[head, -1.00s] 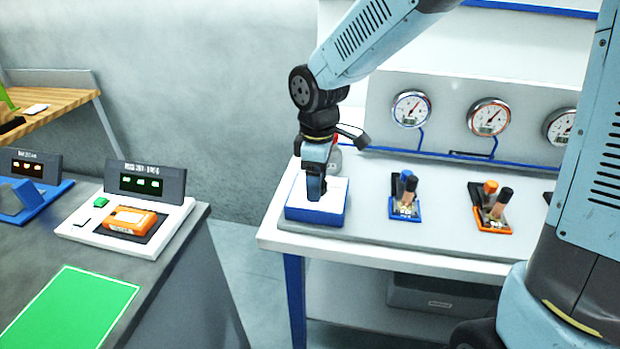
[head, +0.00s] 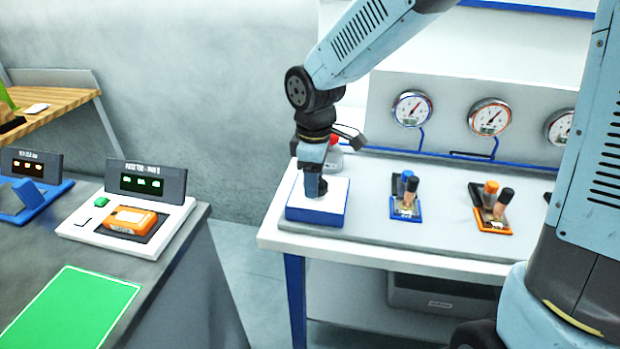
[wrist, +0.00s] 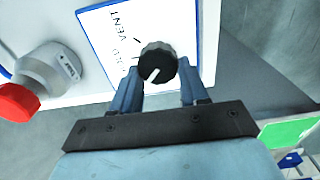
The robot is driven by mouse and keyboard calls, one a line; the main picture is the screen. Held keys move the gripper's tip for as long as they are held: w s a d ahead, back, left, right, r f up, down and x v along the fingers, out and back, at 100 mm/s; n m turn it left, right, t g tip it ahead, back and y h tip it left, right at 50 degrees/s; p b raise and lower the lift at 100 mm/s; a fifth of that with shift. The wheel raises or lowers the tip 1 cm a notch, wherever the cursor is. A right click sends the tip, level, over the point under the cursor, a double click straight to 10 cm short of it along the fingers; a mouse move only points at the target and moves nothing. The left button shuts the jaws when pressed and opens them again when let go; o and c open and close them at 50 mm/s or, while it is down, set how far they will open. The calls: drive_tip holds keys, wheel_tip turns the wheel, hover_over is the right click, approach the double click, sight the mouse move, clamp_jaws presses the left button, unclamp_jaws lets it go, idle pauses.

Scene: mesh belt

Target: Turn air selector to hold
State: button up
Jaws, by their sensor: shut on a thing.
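The air selector is a blue-edged white box (head: 333,203) at the left front corner of the white bench. In the wrist view its white face (wrist: 96,38) carries the printed word VENT and a second label partly hidden by the knob. Its round black knob (wrist: 158,62) has a white pointer line, aimed toward the lower left of the wrist picture. My gripper (wrist: 160,88) is shut on the knob, one blue finger at each side. In the head view my gripper (head: 313,188) points straight down onto the box and hides the knob.
A grey fitting with a red cap (wrist: 18,102) stands close beside the box. A blue-based valve (head: 406,207) and an orange-based valve (head: 492,219) stand to the right, below gauges (head: 412,108). A separate grey counter with a green mat (head: 70,310) is at left.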

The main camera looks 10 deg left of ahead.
drive_tip(key=shift+d+m, duration=0.3)
drive_tip(key=shift+d, duration=0.15)
drive_tip(key=shift+d+m, duration=0.1)
drive_tip(key=shift+m, duration=0.5)
drive_tip(key=m, duration=0.4)
drive_tip(key=shift+f+m, duration=0.1)
drive_tip(key=shift+m, duration=1.4)
drive_tip(key=shift+d, duration=0.1)
drive_tip(key=o, duration=1.1)
drive_tip(key=shift+w, duration=0.1)
drive_tip(key=shift+c, duration=0.2)
